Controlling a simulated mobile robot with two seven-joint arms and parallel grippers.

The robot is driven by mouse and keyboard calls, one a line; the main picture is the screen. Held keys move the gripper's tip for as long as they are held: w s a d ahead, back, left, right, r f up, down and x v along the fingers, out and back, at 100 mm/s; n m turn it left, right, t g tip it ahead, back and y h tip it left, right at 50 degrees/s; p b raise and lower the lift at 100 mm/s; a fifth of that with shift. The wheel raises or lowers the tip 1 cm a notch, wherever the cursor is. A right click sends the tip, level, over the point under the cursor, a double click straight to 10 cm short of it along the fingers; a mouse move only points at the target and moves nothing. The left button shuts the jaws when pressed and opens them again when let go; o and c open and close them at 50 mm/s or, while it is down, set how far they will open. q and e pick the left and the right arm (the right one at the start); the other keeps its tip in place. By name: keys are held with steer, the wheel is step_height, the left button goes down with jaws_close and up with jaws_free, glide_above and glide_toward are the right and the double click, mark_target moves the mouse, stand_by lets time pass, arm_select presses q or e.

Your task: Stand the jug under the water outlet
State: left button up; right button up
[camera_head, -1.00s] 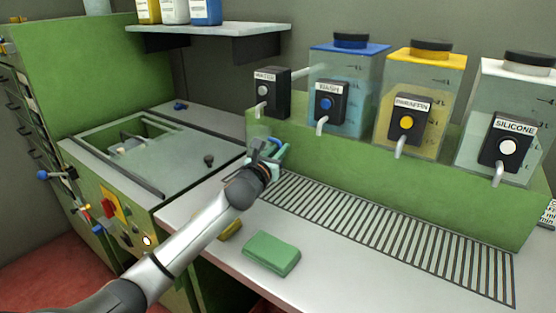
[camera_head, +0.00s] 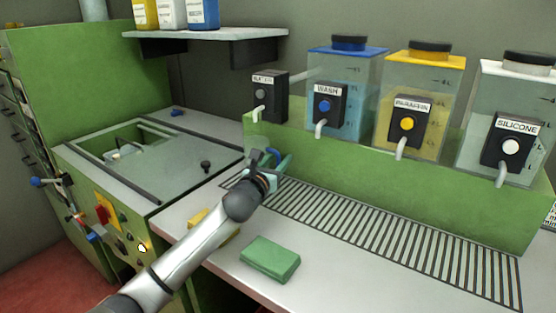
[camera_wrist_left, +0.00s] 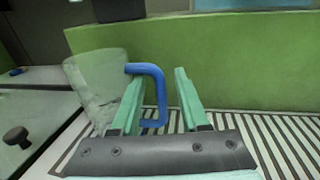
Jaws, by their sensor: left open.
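The jug (camera_wrist_left: 97,85) is clear with a blue handle (camera_wrist_left: 155,90). In the left wrist view it stands near the left end of the drain grating. My left gripper (camera_wrist_left: 158,82) is open with its two green fingers on either side of the handle; one finger covers part of the jug's body. In the head view my left gripper (camera_head: 267,164) largely hides the jug, and the blue handle (camera_head: 275,155) shows at its fingers. The water outlet (camera_head: 258,114) is a pale spout below the leftmost black valve box (camera_head: 270,95), above and behind the gripper. My right gripper is out of view.
The slatted grating (camera_head: 380,230) runs clear to the right, below the wash, paraffin and silicone tanks (camera_head: 510,110). A green block (camera_head: 270,259) and a partly hidden yellow one (camera_head: 198,216) lie in front. A glass-topped bath (camera_head: 165,165) with a black knob is at left.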

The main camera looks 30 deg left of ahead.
arm_select(q)
steer(key=shift+r, duration=0.15)
steer(key=shift+s, duration=0.2)
steer(key=s+d, duration=0.2)
steer(key=s, duration=0.9)
steer(key=shift+s+p, duration=0.25)
steer(key=shift+p, duration=0.15)
steer(key=shift+r, duration=0.1)
steer(key=o, duration=0.9)
